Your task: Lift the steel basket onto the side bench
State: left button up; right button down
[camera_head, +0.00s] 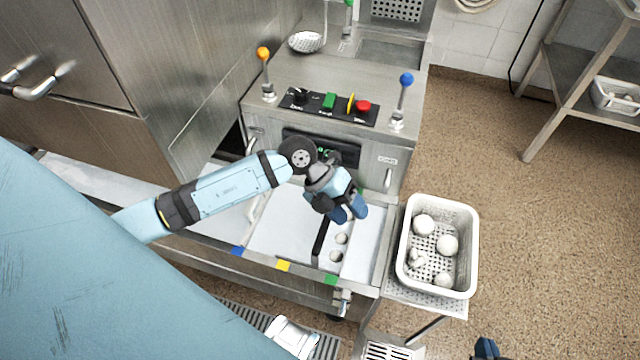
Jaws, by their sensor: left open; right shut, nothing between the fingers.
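A pale perforated basket (403,262) holding several white round items stands upright on a small metal side bench (440,306), right of the steel machine. I cannot tell from its colour whether it is steel. My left gripper (349,212) is open above the machine's shallow basin (280,238), left of this basket and apart from it. A dark bar (319,238) and pale round items (335,256) show in the basin below the gripper. My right gripper (487,348) shows only as a small dark blue part at the bottom edge, right of the basket, shut and empty.
The machine's control panel (328,106) has an orange-knobbed lever (264,70) and a blue-knobbed lever (403,95). Another pale basket (597,96) sits on a rack at the right. Steel cabinets (120,75) stand at the left. The brown floor at right is clear.

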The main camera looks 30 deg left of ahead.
aim_at(320, 233)
pick_arm(q)
jog(key=w+a+f+y+b, duration=0.35)
jog(key=a+f+y, duration=0.2)
jog(key=a, duration=0.35)
jog(key=shift+y, duration=0.55)
jog(key=b+x, duration=0.4)
jog(key=x, duration=0.1)
jog(key=b+x, duration=0.2)
jog(key=x, duration=0.1)
jog(key=shift+w+a+f, duration=0.15)
jog(key=shift+w+a, duration=0.05)
jog(key=shift+w, duration=0.2)
jog(key=shift+d+f, duration=0.15)
jog(key=shift+f, duration=0.25)
pick_arm(e)
jog(key=w+a+r+t+y, duration=0.2)
jog(key=a+r+t+y, duration=0.1)
jog(key=a+r+t, duration=0.1)
jog(key=shift+w+a+r, duration=0.2)
jog(key=shift+w, duration=0.15)
pick_arm(q)
grip_shut()
jog(key=shift+r, duration=0.1)
